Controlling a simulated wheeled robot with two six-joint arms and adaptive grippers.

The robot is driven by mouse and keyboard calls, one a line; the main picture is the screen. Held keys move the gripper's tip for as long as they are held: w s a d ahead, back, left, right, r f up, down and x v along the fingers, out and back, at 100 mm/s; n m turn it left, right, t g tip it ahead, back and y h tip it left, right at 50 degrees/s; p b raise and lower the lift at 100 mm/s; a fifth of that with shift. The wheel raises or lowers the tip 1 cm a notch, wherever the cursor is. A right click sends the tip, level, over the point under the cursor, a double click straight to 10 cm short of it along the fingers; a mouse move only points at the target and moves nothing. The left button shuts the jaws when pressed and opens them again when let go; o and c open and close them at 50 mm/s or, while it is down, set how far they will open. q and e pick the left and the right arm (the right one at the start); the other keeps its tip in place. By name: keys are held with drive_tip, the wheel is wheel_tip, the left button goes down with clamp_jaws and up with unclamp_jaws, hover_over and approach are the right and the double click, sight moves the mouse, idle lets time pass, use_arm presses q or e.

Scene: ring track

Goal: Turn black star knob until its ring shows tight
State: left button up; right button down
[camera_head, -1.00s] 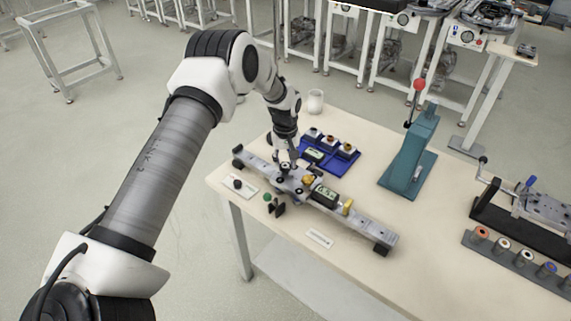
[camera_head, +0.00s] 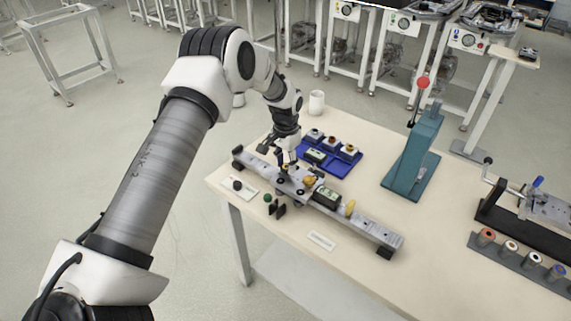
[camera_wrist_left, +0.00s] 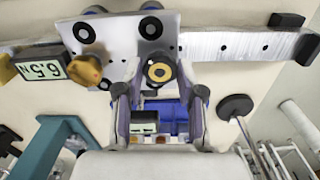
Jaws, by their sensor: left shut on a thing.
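In the left wrist view, the black star knob (camera_wrist_left: 159,73) is a dark round shape with a yellow ring, seated on the metal carriage (camera_wrist_left: 118,40). My left gripper (camera_wrist_left: 158,88) has one finger on each side of it and is shut on it; its lobes are hard to make out. In the head view, my left gripper (camera_head: 285,164) points down onto the carriage in the middle of the long grey rail (camera_head: 376,233). The fingers largely hide the knob there. A display (camera_wrist_left: 41,70) near the carriage appears to read 6.5 N. My right gripper is not in view.
A blue tray (camera_head: 343,168) with several small parts lies behind the rail. An orange knob (camera_head: 309,181) is right of my gripper. A green lever press (camera_head: 414,160) and white cup (camera_head: 316,101) stand farther back.

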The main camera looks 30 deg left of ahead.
use_arm(q)
drive_tip(key=m, duration=0.3)
drive_tip(key=shift+w+r+m+b, duration=0.2)
drive_tip(key=shift+w+m+b, duration=0.05)
drive_tip(key=shift+m+b, duration=0.05)
drive_tip(key=shift+r+m, duration=0.1)
drive_tip(key=shift+m, duration=1.4)
drive_tip(key=o, duration=1.1)
drive_tip(key=shift+o, duration=0.3)
drive_tip(key=shift+d, duration=0.2)
drive_tip(key=shift+a, duration=0.1)
